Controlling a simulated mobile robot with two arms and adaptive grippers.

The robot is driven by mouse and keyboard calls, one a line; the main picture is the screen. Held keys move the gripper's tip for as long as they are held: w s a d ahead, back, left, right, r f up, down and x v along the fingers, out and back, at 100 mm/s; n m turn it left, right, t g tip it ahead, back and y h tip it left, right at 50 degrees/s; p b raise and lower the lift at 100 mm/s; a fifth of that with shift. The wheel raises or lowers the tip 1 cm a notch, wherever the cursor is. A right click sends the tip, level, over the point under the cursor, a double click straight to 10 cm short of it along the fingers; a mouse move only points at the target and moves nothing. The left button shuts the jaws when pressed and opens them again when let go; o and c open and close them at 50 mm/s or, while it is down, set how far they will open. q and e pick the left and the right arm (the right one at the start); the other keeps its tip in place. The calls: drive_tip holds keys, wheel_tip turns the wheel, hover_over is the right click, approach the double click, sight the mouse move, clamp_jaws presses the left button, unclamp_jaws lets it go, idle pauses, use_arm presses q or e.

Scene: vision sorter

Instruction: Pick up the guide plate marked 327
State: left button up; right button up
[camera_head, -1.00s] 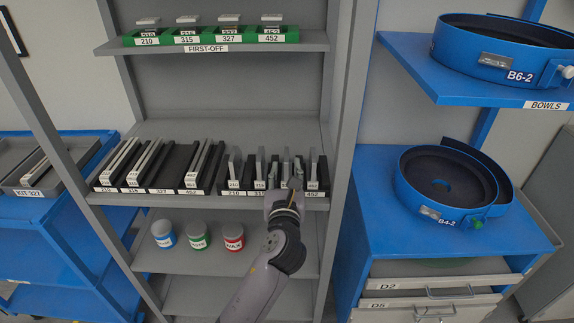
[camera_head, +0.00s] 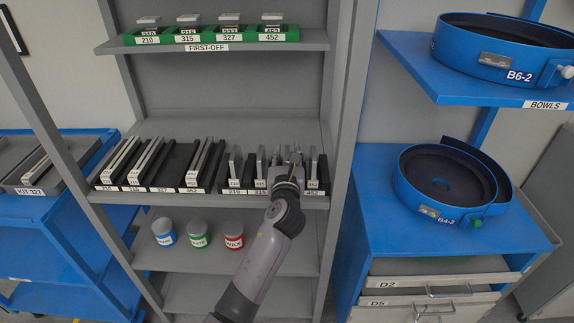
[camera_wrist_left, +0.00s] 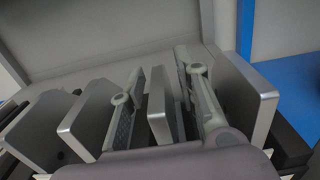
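A black rack (camera_head: 232,188) on the middle shelf holds upright grey guide plates, with labels 210, 315 and 452 showing. The label between 315 and 452 is hidden behind my left gripper (camera_head: 289,163). In the left wrist view, the left gripper (camera_wrist_left: 160,68) is open, with one finger on each side of the third plate (camera_wrist_left: 160,108) from the left. By slot order this matches 327, but no number shows on it. A gap shows left of this plate; contact on the right is unclear. My right gripper is not in view.
Neighbouring plates stand close on the left (camera_wrist_left: 90,115) and right (camera_wrist_left: 245,95). A rack of long bars (camera_head: 150,165) stands left on the same shelf. Several labelled jars (camera_head: 198,234) sit below. The FIRST-OFF tray (camera_head: 212,38) is above. Shelf posts flank the space.

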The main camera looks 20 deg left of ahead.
use_arm(q)
clamp_jaws()
idle(0.4)
drive_tip(key=shift+r, duration=0.15)
